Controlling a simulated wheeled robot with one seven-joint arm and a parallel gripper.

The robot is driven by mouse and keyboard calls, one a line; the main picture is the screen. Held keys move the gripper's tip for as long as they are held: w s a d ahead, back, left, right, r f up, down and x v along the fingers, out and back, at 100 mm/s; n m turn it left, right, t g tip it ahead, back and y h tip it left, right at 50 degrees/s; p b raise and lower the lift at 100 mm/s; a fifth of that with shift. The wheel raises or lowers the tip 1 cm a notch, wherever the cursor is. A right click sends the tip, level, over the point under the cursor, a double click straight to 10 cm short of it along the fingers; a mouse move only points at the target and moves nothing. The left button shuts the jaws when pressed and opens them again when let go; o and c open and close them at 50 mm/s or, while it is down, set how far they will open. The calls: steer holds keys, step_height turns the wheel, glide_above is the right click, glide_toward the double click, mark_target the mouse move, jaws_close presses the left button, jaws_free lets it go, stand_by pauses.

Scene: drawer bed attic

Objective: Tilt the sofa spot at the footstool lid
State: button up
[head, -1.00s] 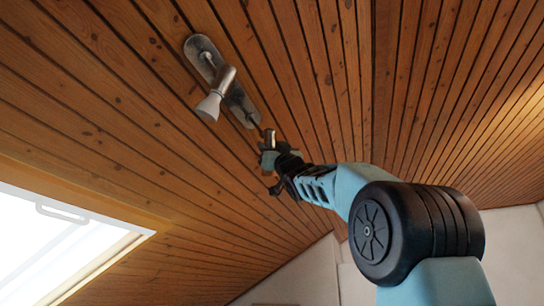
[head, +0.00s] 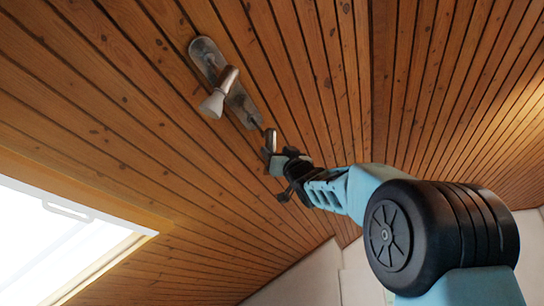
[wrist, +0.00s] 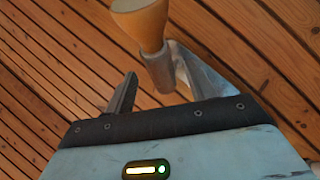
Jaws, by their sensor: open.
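The sofa spot is a metallic lamp with a pale flared head (head: 213,102) on a long grey plate (head: 205,55) fixed to the sloping wood ceiling. In the head view my gripper (head: 274,168) is open, just below and right of the plate's lower end. In the wrist view the spot's head, an orange-lit cone with a silver neck (wrist: 158,72), shows between my open fingers (wrist: 152,60). I cannot tell whether either finger touches it. The footstool lid is not in view.
Wood-plank ceiling surrounds the lamp. A bright skylight (head: 60,240) with a pale frame is at the lower left. A pale wall (head: 310,280) shows at the bottom. The ceiling around the lamp is otherwise clear.

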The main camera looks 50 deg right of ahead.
steer(key=b+v, duration=0.7)
steer(key=v, duration=0.5)
steer(key=shift+s+f+b, duration=0.25)
steer(key=shift+f+b, duration=0.05)
steer(key=shift+a, duration=0.1)
